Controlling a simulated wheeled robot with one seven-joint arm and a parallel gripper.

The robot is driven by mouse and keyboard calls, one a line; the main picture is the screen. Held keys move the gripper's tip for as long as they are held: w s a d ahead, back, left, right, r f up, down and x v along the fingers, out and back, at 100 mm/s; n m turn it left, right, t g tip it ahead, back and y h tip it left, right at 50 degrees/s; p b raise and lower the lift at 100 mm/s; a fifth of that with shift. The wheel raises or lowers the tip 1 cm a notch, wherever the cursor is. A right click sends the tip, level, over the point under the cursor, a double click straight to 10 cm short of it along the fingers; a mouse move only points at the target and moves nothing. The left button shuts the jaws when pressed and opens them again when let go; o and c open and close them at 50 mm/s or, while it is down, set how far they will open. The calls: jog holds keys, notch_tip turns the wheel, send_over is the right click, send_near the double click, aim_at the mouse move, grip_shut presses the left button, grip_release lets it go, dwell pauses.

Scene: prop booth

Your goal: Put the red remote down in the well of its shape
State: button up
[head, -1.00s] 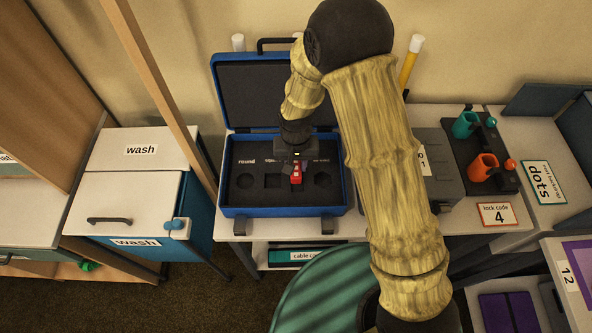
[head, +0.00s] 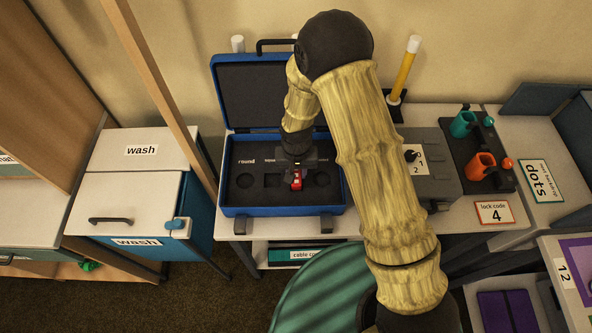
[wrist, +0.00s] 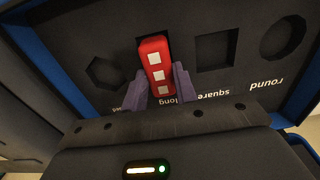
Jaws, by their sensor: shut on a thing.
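The red remote (wrist: 156,62), with a column of white square buttons, is between the purple fingers of my gripper (wrist: 161,82) in the wrist view. It is also visible low in the open case in the head view (head: 297,181), below my gripper (head: 297,168). The remote is over the long well (wrist: 143,46), whose dark edge shows around its far end. I cannot tell how deep the remote sits in the well. The blue case (head: 283,211) has a dark insert with the wells.
The square well (wrist: 216,50) and round well (wrist: 283,37) lie to one side of the remote, the hexagonal well (wrist: 106,72) to the other. The raised lid (head: 250,95) stands behind. A grey box (head: 430,176) is right of the case, partly behind my arm.

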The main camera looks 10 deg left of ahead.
aim_at(297, 174)
jog(key=shift+f, duration=0.35)
jog(key=o, duration=1.1)
jog(key=shift+c, duration=0.2)
jog(key=shift+r, duration=0.45)
notch_tip(297, 174, up, 12)
jog(key=b, duration=0.2)
jog(key=shift+f, duration=0.1)
